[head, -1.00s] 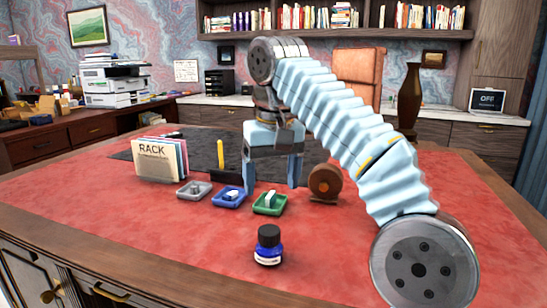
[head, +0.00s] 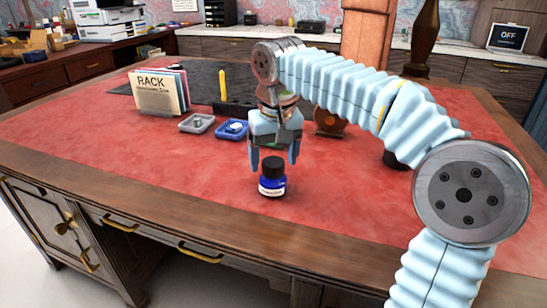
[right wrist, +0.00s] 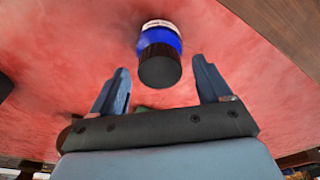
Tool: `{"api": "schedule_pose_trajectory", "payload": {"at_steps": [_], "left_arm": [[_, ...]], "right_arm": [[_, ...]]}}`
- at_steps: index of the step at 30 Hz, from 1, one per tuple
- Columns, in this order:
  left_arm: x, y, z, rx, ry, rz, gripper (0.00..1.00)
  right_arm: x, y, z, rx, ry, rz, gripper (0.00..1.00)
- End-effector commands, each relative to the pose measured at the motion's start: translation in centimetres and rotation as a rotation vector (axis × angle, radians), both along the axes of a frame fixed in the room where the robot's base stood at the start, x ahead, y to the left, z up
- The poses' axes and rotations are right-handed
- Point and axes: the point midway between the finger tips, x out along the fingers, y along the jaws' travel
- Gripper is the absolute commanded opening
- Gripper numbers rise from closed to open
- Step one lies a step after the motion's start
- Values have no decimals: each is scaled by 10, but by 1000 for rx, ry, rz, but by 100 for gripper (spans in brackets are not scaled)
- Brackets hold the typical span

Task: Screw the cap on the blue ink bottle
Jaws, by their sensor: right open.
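The blue ink bottle (head: 272,187) stands upright on the red desk top near the front edge. A black cap (head: 273,166) sits on its top; I cannot tell how tight it is. In the right wrist view the cap (right wrist: 160,70) faces me, with the blue bottle (right wrist: 158,38) beyond it. My right gripper (head: 273,163) points down over the bottle, open and empty. In the wrist view its fingers (right wrist: 161,68) stand apart on either side of the cap, with gaps on both sides. My left gripper is not in view.
A grey tray (head: 197,123) and a blue tray (head: 233,129) lie behind the bottle, left of my arm. A card rack (head: 160,92) stands at the back left. A brown round object (head: 329,121) is partly behind my arm. The desk left of the bottle is clear.

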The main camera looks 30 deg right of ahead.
Motion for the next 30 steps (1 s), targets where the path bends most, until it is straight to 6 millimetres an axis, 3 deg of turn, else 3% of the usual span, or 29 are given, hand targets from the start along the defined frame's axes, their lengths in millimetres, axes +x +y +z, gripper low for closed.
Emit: {"api": "schedule_pose_trajectory", "payload": {"at_steps": [11,22,30], "left_arm": [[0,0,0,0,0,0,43],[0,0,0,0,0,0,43],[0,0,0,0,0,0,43]], "right_arm": [[1,0,-7,0,0,-1,78],[1,0,-7,0,0,0,23],[1,0,-7,0,0,0,22]]}}
